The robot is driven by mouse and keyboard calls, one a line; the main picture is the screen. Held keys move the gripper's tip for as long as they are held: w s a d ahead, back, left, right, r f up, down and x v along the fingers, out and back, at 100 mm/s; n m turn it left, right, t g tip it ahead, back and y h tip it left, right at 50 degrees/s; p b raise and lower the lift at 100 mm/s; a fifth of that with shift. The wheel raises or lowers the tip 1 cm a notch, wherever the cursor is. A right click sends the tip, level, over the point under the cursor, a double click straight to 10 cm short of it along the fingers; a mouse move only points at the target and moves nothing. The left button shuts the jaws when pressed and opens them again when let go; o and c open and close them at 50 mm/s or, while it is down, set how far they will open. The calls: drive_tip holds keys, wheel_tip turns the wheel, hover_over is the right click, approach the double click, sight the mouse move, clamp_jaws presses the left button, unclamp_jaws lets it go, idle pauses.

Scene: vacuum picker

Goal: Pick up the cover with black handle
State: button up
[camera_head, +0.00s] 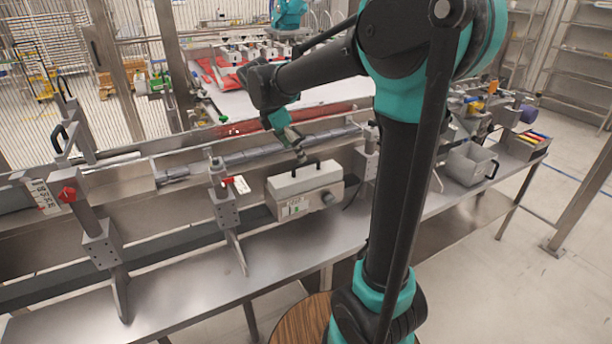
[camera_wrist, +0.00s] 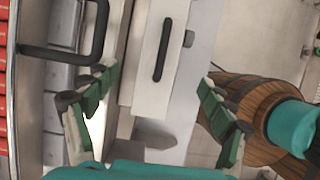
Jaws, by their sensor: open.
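The cover is the pale top of a white-grey box (camera_head: 305,190) with a black handle (camera_head: 306,169), at the middle of the bench in the head view. In the wrist view a pale panel (camera_wrist: 144,82) with a slim black handle (camera_wrist: 163,49) lies ahead of the fingers, toward the top. My gripper (camera_wrist: 152,95) is open, its green-padded fingers spread wide with nothing between the tips. In the head view my gripper (camera_head: 297,147) hangs just above the box, near the handle. Whether it touches the handle there is unclear.
A larger dark handle (camera_wrist: 97,28) stands left of the panel in the wrist view. A clamp post with a red knob (camera_head: 222,190) stands left of the box. A conveyor rail (camera_head: 245,154) runs behind it. The bench front (camera_head: 185,278) is bare.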

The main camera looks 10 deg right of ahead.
sight(306, 173)
drive_tip(key=x, duration=1.1)
drive_tip(key=shift+d+f, duration=0.1)
drive_tip(key=shift+f, duration=0.2)
drive_tip(key=c, duration=1.5)
drive_tip(key=shift+r, duration=0.1)
drive_tip(key=shift+c, duration=0.2)
